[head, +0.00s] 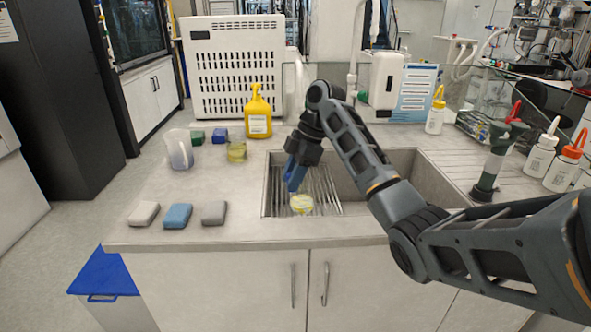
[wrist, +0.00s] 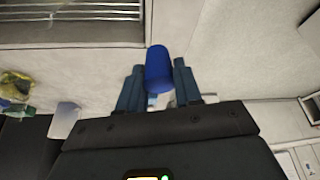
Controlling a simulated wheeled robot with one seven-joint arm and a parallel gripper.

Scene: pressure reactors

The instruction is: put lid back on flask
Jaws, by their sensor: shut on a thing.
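My gripper (head: 293,184) reaches down over the left part of the sink in the head view. In the wrist view its fingers (wrist: 158,80) are shut on a dark blue rounded cylinder, which looks like the lid (wrist: 158,68). In the head view I cannot separate the lid from the blue fingers. A small round container with pale yellow contents, perhaps the flask (head: 301,204), sits at the front of the sink rack. It is just below the fingertips in the picture; the gap in depth cannot be told. I cannot pick it out in the wrist view.
The sink holds a wire rack (head: 325,190). A clear beaker (head: 180,150), a yellowish container (head: 237,152) and a yellow bottle (head: 258,112) stand left and behind. Grey, blue (head: 177,216) and white blocks lie at the front left. Wash bottles (head: 541,158) stand right.

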